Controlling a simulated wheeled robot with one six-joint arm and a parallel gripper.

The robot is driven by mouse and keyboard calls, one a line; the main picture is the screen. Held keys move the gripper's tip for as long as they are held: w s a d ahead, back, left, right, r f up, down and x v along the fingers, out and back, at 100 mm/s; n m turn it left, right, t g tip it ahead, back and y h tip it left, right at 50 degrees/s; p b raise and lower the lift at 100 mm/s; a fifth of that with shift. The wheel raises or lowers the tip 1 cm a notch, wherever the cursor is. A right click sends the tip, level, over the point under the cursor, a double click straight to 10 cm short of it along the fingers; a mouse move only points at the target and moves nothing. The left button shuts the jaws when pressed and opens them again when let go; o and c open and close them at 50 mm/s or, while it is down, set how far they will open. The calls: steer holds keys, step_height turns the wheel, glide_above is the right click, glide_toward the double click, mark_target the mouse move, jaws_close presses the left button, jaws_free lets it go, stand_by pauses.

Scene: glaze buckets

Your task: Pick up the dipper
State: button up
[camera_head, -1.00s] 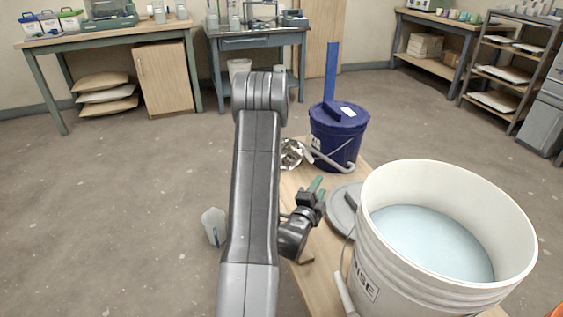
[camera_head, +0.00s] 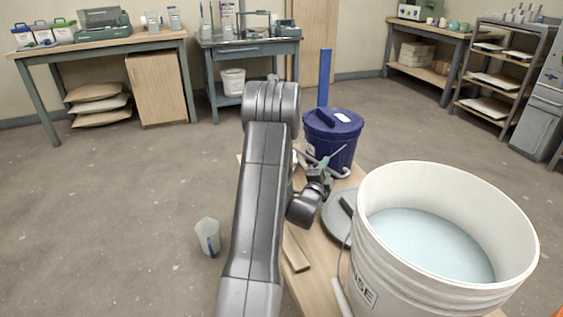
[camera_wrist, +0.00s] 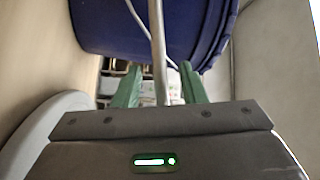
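The dipper is mostly hidden behind my arm and gripper in the head view; a thin pale rod, likely its handle (camera_head: 337,153), shows in front of the blue bucket. In the wrist view a metal rod, likely the same handle (camera_wrist: 157,50), runs between my green fingers with visible gaps on both sides. My gripper (camera_head: 324,166) is open, low over the bench beside the blue bucket; its fingers also show in the wrist view (camera_wrist: 160,80). I cannot tell whether either finger touches the rod. The dipper's bowl is not clearly visible.
The lidded blue bucket (camera_head: 330,134) stands just beyond my gripper. A large white bucket of pale liquid (camera_head: 440,185) stands at right front. A grey lid (camera_head: 340,222) lies between them on the wooden bench (camera_head: 318,262). A clear jug (camera_head: 207,237) is on the floor at left.

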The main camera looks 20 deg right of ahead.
steer(key=shift+w+d, duration=0.2)
steer(key=shift+w, duration=0.05)
jaws_close()
steer(key=shift+r, duration=0.1)
stand_by(1.2)
